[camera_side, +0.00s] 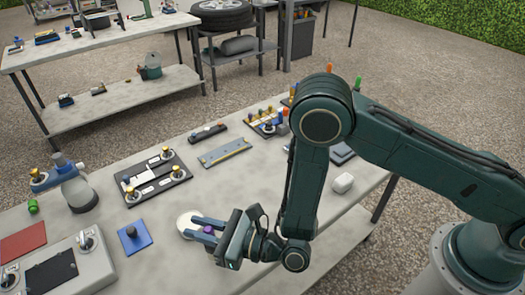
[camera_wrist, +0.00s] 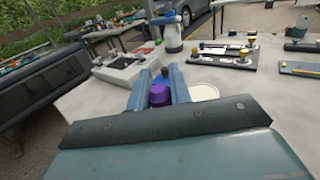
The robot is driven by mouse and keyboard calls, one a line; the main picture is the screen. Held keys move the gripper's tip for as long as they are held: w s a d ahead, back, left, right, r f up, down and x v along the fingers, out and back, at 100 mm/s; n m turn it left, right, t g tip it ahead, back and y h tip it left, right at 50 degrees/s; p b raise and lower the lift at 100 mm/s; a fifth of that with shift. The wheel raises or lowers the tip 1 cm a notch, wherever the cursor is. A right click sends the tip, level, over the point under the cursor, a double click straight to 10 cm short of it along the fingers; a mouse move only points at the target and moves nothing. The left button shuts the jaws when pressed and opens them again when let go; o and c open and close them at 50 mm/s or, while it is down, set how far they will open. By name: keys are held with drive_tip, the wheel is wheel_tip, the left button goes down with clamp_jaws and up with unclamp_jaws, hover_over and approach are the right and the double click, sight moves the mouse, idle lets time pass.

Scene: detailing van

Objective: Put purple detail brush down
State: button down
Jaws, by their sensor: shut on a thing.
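The purple detail brush (camera_side: 208,229) is between the blue fingers of my gripper (camera_side: 191,226), low over the near part of the grey table (camera_side: 251,183). In the wrist view its purple top (camera_wrist: 159,95) shows between the two fingers (camera_wrist: 160,74). My gripper is shut on it. A white round disc (camera_side: 184,219) lies on the table beside and partly under the fingers; it also shows right of the fingers in the wrist view (camera_wrist: 206,92). The brush's lower end is hidden, so I cannot tell whether it touches the table or disc.
A blue square with a dark knob (camera_side: 135,243) lies left of my gripper. Bare table lies between gripper and bar.

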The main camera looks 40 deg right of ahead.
drive_tip(key=shift+f, duration=1.05)
drive_tip(key=shift+f, duration=0.15)
drive_tip(key=c, duration=1.3)
unclamp_jaws()
drive_tip(key=shift+v, duration=3.75)
